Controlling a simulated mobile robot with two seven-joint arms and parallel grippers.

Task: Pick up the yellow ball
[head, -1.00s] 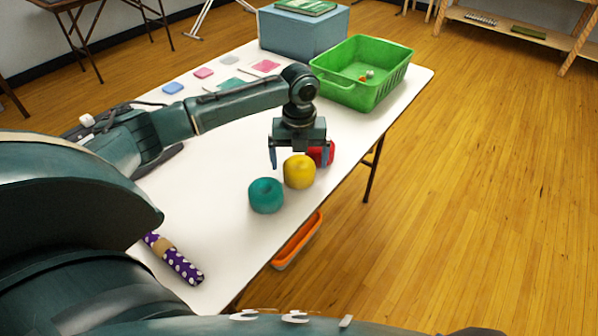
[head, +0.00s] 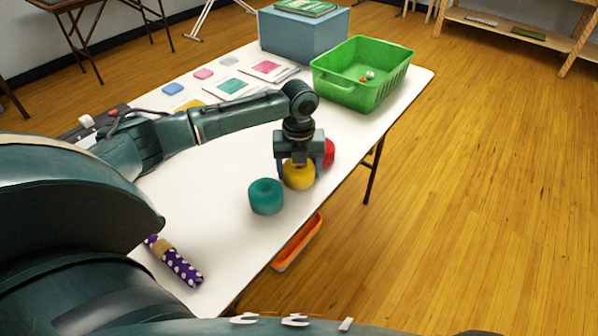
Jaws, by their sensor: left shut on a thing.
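The yellow ball (head: 299,178) sits on the white table near its right edge, between a teal ball and a red ball. It looks like a ball of yarn. My left gripper (head: 298,175) points down over it and is shut on it, one finger on each side. The gripper's palm hides the top of the ball. My right gripper is not in view.
The teal ball (head: 266,196) is close in front, and the red ball (head: 328,153) is close behind. A green basket (head: 345,95) holding small items and a blue box (head: 300,38) stand at the far end. A purple dotted roll (head: 183,268) lies nearer. An orange tray (head: 297,243) is below the table edge.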

